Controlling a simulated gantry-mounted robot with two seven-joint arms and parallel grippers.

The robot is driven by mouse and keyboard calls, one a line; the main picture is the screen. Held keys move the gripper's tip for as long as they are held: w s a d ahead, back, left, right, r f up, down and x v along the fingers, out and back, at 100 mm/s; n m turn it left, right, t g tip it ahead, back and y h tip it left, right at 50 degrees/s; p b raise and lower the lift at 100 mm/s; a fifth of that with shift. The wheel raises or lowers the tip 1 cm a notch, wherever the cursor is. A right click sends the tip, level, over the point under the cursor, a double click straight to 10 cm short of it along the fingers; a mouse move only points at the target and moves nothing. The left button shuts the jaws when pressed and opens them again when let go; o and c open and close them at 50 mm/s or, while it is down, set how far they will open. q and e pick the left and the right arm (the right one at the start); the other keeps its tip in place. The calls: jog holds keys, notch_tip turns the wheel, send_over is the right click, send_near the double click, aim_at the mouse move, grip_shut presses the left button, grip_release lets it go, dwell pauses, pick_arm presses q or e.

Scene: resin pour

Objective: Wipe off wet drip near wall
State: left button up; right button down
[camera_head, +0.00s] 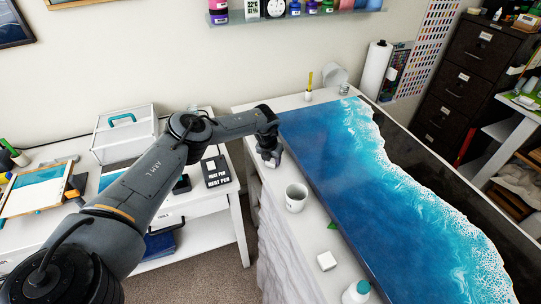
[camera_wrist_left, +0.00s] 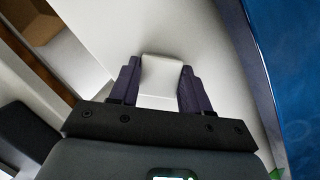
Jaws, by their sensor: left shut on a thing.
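My left gripper (camera_head: 271,160) is low over the white bench strip, just left of the blue resin panel's long edge. It is shut on a white wipe (camera_wrist_left: 161,78), a pale, soft-edged piece between its two dark fingers in the left wrist view. The wipe is mostly hidden by the gripper in the head view. The blue resin panel (camera_head: 335,150), with white wave patterns, lies along the bench up towards the wall. I cannot make out a wet drip; the bench under the gripper is partly hidden. My right gripper is not in view.
A white cup (camera_head: 296,198) stands close in front of the gripper. A small white block (camera_head: 326,261) and a bottle (camera_head: 357,292) are nearer. A small jar (camera_head: 309,95) and a tipped white cup (camera_head: 335,75) stand by the wall. A paper roll (camera_head: 376,68) stands behind.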

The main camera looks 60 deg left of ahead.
pick_arm(q)
notch_tip(320, 180, up, 4)
jog(key=shift+a+f+p, duration=0.1)
jog(key=shift+a+p, duration=0.05)
jog(key=shift+p, duration=1)
jog(key=shift+r+p, duration=0.3)
jog(key=shift+p, duration=0.05)
jog(key=shift+r+p, duration=0.7)
jog(key=shift+p, duration=0.05)
notch_tip(320, 180, up, 2)
jog(key=shift+r+p, duration=0.1)
jog(key=shift+p, duration=0.95)
